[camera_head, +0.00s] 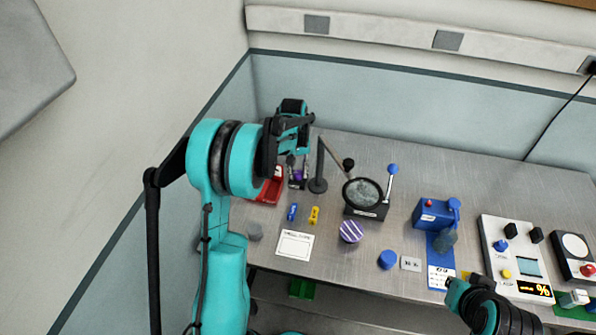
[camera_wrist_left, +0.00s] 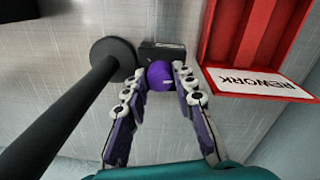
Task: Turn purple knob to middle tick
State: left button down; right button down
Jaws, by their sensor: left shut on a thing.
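The purple knob (camera_wrist_left: 159,74) sits on a small black block (camera_wrist_left: 160,50) in the left wrist view. A short pale mark shows on the knob; I cannot make out the ticks. My left gripper (camera_wrist_left: 160,82) is shut on the knob, one finger on each side. In the head view, my left gripper (camera_head: 297,167) points down at the back left of the table, and a bit of the purple knob (camera_head: 298,175) shows between its fingers. My right arm shows at the bottom right of the head view, but I see no right fingers.
A black post on a round base (camera_head: 318,185) stands close beside the knob. A red bin labelled REWORK (camera_wrist_left: 258,85) is on the other side. A magnifier (camera_head: 363,193), a striped purple dome (camera_head: 350,231) and a blue box (camera_head: 432,213) stand to the right.

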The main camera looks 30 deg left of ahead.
pick_arm(q)
jog(key=m, duration=0.4)
jog(key=shift+m, duration=0.3)
jog(key=m, duration=0.4)
jog(key=shift+a+m, duration=0.1)
jog(key=shift+m, duration=0.2)
jog(key=m, duration=0.4)
jog(key=shift+g, duration=0.3)
jog(key=shift+w+m, duration=0.1)
jog(key=shift+m, duration=2.4)
jog(key=c, duration=1.2)
grip_release()
jog(key=shift+r, duration=0.15)
